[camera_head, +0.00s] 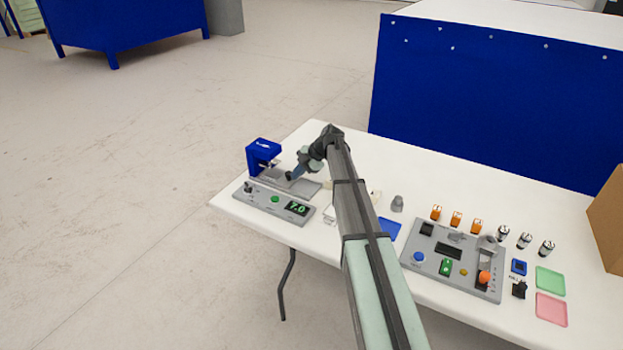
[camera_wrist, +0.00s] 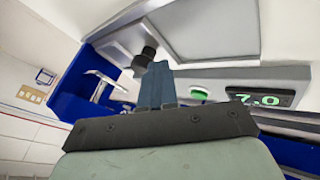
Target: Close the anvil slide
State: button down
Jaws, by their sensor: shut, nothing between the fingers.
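The compression device has a blue frame (camera_head: 262,152) standing at the far left of the white table, with a grey plate (camera_head: 297,186) beside it, taken to be the anvil slide. My gripper (camera_head: 292,176) is shut and empty, low over the grey plate. In the wrist view my shut gripper (camera_wrist: 157,70) points at the device, with a dark round knob (camera_wrist: 146,55) just beyond its tips. I cannot tell whether they touch. The blue frame (camera_wrist: 75,90) shows at the left of that view. Its control box has a green display (camera_head: 297,208) reading 7.0.
Right of my arm stands a second grey control panel (camera_head: 455,262) with buttons. Orange blocks (camera_head: 456,219) and several small cylinders (camera_head: 524,240) stand behind and beside it. Green (camera_head: 550,281) and pink (camera_head: 551,308) trays lie at the right. A blue partition (camera_head: 490,95) rises behind the table.

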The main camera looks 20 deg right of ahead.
jog(key=shift+w+a, duration=0.65)
jog(key=shift+a, duration=0.05)
